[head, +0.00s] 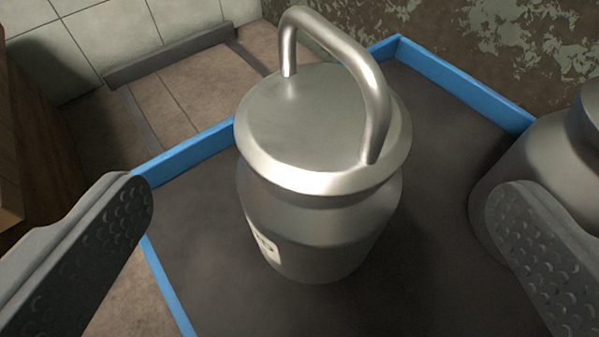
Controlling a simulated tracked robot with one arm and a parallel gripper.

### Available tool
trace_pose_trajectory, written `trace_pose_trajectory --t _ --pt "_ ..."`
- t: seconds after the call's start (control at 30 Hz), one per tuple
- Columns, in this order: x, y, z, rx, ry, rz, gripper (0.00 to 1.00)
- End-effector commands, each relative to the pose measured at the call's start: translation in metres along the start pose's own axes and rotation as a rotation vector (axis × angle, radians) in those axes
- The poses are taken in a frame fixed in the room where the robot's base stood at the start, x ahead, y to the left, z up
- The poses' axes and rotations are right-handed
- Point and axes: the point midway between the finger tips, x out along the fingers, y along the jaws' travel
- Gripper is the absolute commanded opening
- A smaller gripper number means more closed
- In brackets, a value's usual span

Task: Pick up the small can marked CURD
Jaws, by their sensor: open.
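A metal can (310,225) with a lid and an arched handle (350,70) stands upright in the middle of the head view. A white label (265,247) shows at its lower left, turned mostly away, and I cannot read its marking. My gripper (312,215) is open, with one finger (85,245) at the left and the other (535,255) at the right. The can is between and a little beyond the fingers, and neither finger appears to touch it.
The can stands on a dark tray (215,255) with a blue rim. A second metal can (535,165) stands at the right, partly behind my right finger. A brown wooden thing (30,140) is at the left edge. Tiled and mottled walls stand behind.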

Motion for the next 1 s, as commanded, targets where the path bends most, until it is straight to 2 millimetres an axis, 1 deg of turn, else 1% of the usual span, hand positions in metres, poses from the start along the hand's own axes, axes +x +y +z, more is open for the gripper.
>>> trace_pose_trajectory --t 0.03,0.2,0.3,0.57,0.8,0.9,1.0 --pt "0.011 -0.001 0.003 -0.001 0.000 -0.001 1.00" --pt "0.038 0.000 0.003 -0.001 0.002 0.001 1.00" --pt "0.047 -0.001 0.003 0.002 0.000 0.000 1.00" --pt "0.058 0.001 0.005 0.002 -0.002 0.002 1.00" --pt "0.086 0.003 0.014 0.000 0.002 0.000 1.00" --pt "0.098 0.004 0.013 0.000 0.001 0.002 1.00" --pt "0.103 0.004 0.012 0.001 -0.001 0.003 1.00"
